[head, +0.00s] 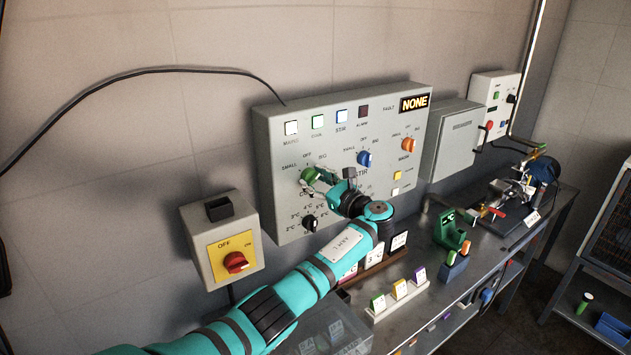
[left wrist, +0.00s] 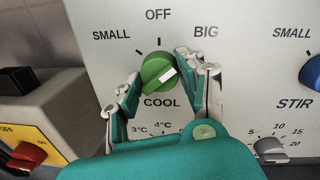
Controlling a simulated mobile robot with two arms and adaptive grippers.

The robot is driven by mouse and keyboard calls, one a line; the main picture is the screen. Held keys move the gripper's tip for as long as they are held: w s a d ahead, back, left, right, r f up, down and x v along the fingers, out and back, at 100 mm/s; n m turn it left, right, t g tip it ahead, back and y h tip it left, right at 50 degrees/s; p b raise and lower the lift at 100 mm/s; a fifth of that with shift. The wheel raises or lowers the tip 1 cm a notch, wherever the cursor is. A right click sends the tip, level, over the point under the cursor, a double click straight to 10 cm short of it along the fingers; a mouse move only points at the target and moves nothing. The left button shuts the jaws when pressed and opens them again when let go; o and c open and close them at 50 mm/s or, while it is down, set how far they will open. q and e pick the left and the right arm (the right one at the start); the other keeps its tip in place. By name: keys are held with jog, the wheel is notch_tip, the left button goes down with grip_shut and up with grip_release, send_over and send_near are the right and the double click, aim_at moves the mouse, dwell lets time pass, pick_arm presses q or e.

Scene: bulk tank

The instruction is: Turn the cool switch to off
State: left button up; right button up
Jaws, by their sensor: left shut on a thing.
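The cool switch is a round green knob (head: 308,174) on the grey control panel (head: 272,135). In the left wrist view the green knob (left wrist: 154,66) sits above the word COOL, with SMALL, OFF and BIG printed around it. Its white mark lies right of centre and slants up to the right, towards the BIG side rather than straight up at OFF. My left gripper (head: 316,180) is at the knob. In the left wrist view its fingers (left wrist: 157,82) are on both sides of the knob, shut on it. My right gripper is not in view.
An orange knob (head: 408,145) and a blue knob (head: 364,158) sit right of the cool switch. A black temperature dial (head: 309,223) is below it. A cluttered bench (head: 440,290) runs below.

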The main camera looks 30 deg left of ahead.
pick_arm(q)
jog(key=n+b, duration=0.5)
jog(key=n, duration=0.3)
jog(key=shift+n+h+b, duration=0.3)
jog(key=shift+h+b, duration=0.1)
jog(key=shift+r+n+b, duration=0.15)
jog(key=shift+n+b, duration=0.15)
jog(key=shift+n, duration=0.1)
dwell(0.3)
